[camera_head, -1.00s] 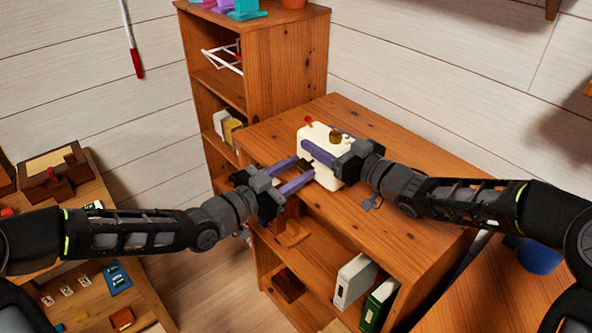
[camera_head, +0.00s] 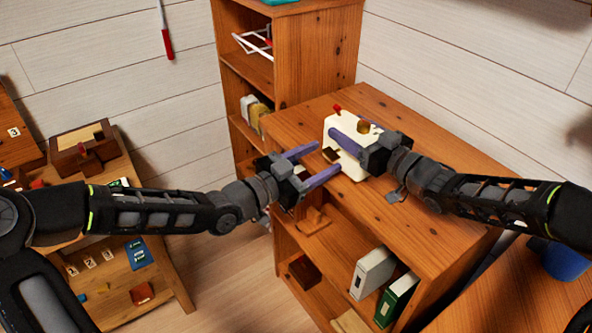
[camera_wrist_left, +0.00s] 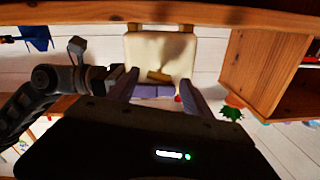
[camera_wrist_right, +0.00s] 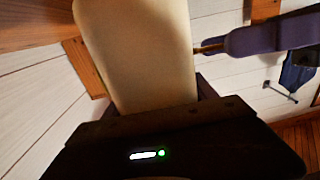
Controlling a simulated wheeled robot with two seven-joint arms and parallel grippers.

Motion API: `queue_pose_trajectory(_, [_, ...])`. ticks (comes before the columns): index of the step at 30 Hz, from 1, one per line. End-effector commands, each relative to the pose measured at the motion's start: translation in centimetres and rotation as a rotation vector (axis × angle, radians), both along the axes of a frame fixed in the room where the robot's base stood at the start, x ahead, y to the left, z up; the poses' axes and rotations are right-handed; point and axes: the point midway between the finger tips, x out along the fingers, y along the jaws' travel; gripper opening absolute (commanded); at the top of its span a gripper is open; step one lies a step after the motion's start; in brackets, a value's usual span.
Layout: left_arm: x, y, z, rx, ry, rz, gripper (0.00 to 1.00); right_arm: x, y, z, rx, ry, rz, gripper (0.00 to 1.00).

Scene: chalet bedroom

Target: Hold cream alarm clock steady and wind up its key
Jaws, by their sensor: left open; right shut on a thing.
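The cream alarm clock (camera_head: 350,167) stands near the front edge of the wooden cabinet top in the head view, with a red knob and a brass-coloured part on top. My right gripper (camera_head: 352,148) is shut on its body; in the right wrist view the clock's pale face (camera_wrist_right: 140,55) fills the space between the fingers. My left gripper (camera_head: 328,157) is open beside the clock's left side. The dark brass key (camera_head: 330,155) sticks out there, between the left fingers but apart from them. It also shows in the left wrist view (camera_wrist_left: 158,77).
The cabinet top (camera_head: 440,160) is clear behind and right of the clock. A taller bookcase (camera_head: 315,60) stands behind at the left. Binders (camera_head: 372,272) stand on the shelf below. A low shelf unit with small objects (camera_head: 85,155) is at far left.

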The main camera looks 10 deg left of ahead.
Motion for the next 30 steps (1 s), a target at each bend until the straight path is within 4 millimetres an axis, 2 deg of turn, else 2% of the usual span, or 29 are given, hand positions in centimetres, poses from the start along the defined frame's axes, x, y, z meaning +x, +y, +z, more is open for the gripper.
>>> queue_pose_trajectory(13, [-5.6, 5.3, -0.2, 0.008, 0.002, 0.007, 0.58, 0.0, 0.0, 0.0, -0.001, -0.001, 0.000, 0.01])
queue_pose_trajectory(18, [-7.5, 6.8, -0.2, 0.006, 0.001, 0.004, 0.58, 0.0, 0.0, 0.0, -0.001, -0.001, 0.000, 0.01])
queue_pose_trajectory(24, [-8.4, 7.4, -0.1, 0.002, 0.002, 0.001, 0.58, 0.0, 0.0, 0.0, -0.001, -0.001, 0.000, 0.01])
queue_pose_trajectory(30, [-8.4, 7.4, -0.1, 0.000, 0.002, -0.001, 0.58, 0.0, 0.0, 0.0, -0.001, -0.001, 0.000, 0.01])
